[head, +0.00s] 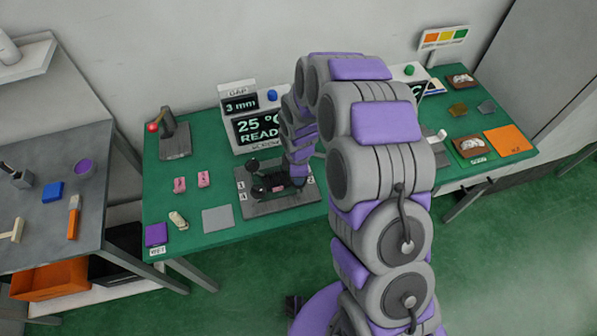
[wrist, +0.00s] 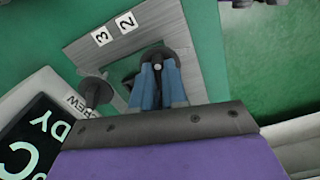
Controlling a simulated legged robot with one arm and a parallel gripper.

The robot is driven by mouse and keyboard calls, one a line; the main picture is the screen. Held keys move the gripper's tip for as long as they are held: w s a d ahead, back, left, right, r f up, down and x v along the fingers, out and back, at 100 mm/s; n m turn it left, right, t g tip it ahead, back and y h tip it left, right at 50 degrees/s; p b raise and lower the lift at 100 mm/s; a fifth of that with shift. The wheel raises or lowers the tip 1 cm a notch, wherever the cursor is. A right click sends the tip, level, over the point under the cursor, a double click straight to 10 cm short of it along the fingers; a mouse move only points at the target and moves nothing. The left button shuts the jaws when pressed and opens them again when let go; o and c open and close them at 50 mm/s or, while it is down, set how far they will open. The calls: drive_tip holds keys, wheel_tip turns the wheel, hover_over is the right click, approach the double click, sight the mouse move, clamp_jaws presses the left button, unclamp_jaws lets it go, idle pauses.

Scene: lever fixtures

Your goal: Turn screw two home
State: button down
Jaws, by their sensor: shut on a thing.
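In the wrist view, the plate (wrist: 150,29) shows labels 3 and 2. My gripper (wrist: 158,72) has its blue fingers shut on a black round screw head (wrist: 158,54), the one nearest label 2. Another black knob (wrist: 97,92) stands apart to the left in the wrist view. In the head view, my gripper (head: 297,178) is over the plate's right side and its fingertips are mostly hidden.
A display (head: 258,128) reading 25 °C and READY stands behind the plate, with a 3 mm gap readout above. A red-knobbed lever (head: 172,138) stands at the left, with pink blocks (head: 191,182) nearby. A grey square (head: 217,219) lies left of the plate.

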drive_tip(key=m+p, duration=0.1)
drive_tip(key=m, duration=0.2)
drive_tip(key=m+p, duration=0.1)
drive_tip(key=m, duration=0.2)
drive_tip(key=shift+w+r+m, duration=0.15)
drive_tip(key=shift+m, duration=0.15)
drive_tip(key=m+p, duration=0.1)
drive_tip(key=m, duration=0.2)
drive_tip(key=shift+m, duration=0.3)
drive_tip(key=m, duration=0.3)
drive_tip(key=shift+m+p, duration=0.3)
drive_tip(key=shift+p, duration=0.1)
drive_tip(key=m+p, duration=0.1)
drive_tip(key=m, duration=0.4)
drive_tip(key=m+p, duration=0.1)
drive_tip(key=m, duration=0.4)
drive_tip(key=shift+a, duration=0.1)
drive_tip(key=shift+m, duration=0.4)
drive_tip(key=c, duration=1.2)
unclamp_jaws()
drive_tip(key=shift+o, duration=0.2)
